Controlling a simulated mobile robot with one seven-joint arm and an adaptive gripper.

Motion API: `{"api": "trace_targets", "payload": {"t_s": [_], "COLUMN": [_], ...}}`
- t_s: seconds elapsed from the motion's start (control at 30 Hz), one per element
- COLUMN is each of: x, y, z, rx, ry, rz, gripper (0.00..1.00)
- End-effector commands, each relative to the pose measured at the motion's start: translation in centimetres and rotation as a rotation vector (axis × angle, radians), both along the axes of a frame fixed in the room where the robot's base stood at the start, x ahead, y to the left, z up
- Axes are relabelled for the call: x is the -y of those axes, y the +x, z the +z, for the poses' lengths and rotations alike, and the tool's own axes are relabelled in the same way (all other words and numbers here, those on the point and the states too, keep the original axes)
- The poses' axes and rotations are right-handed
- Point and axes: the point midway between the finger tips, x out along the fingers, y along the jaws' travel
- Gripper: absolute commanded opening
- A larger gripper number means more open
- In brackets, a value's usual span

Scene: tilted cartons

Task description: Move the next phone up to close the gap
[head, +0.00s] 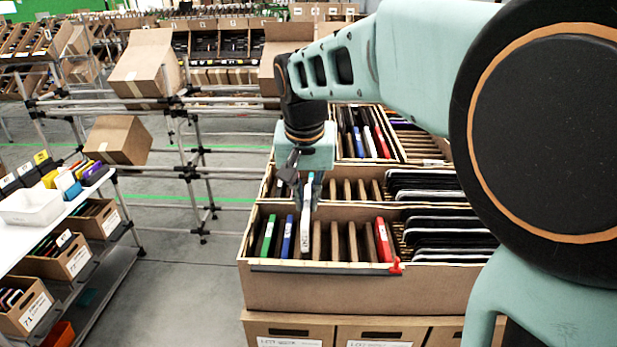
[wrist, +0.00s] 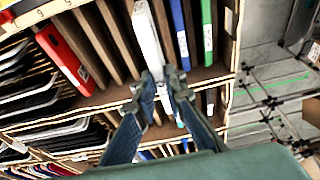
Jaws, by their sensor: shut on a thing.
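My gripper (head: 309,190) is shut on a white phone (head: 306,228), which stands upright in the front row of the carton (head: 330,290). In the wrist view my gripper (wrist: 162,78) pinches the near end of the white phone (wrist: 146,38). In the head view a blue phone (head: 287,238) and a green phone (head: 267,238) stand to its left. To its right come several brown dividers (head: 335,242), then a red phone (head: 383,242) at the right end of the row. The wrist view shows the blue phone (wrist: 179,35) and the red phone (wrist: 64,58) on opposite sides.
Dark flat items (head: 450,240) lie stacked in the compartment to the right. More phones stand in the carton behind (head: 365,137). A red clip (head: 396,266) sits on the front rim. A shelf with a white bin (head: 32,206) is at left; open floor lies between.

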Motion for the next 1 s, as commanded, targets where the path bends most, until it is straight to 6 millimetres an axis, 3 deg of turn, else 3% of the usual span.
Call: {"api": "trace_targets", "payload": {"t_s": [1.0], "x": [0.0], "y": [0.0], "z": [-7.4], "rx": [0.001], "ry": [0.0], "rz": [0.0], "gripper": [0.0]}}
